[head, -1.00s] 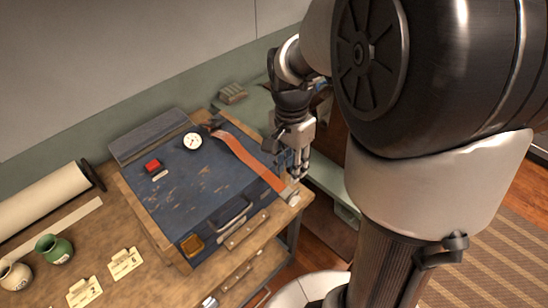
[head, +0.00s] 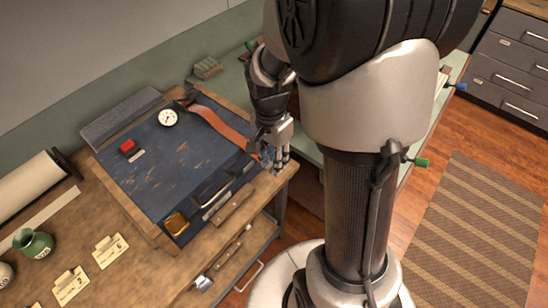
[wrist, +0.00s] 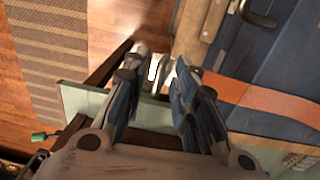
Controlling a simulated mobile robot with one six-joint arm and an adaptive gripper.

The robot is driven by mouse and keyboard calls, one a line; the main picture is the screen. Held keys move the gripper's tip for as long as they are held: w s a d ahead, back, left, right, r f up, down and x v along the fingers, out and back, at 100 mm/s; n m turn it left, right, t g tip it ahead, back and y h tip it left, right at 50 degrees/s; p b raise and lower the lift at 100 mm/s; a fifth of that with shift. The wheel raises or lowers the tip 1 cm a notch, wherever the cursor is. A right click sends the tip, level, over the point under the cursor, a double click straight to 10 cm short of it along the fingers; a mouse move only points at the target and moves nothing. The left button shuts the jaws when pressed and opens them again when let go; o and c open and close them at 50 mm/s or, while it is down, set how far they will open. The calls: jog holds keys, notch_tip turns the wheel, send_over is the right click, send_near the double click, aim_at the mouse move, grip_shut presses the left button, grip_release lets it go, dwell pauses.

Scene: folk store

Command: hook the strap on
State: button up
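The orange strap (head: 222,125) lies across the dark blue panel of the sloped wooden stand. Its upper end is at a dark fitting (head: 188,97) near the panel's top right. Its lower end runs to my gripper (head: 277,164), which hides it in the head view. In the wrist view the strap (wrist: 265,97) comes in from the right and passes behind the right finger. My gripper (wrist: 160,58) is open, its fingers partly closed with a gap between the tips. A small pale piece (wrist: 153,70) shows between them; I cannot tell whether it is the strap's end.

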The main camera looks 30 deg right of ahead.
grip_shut()
dwell(0.4)
jog(key=shift+w+f, duration=0.1)
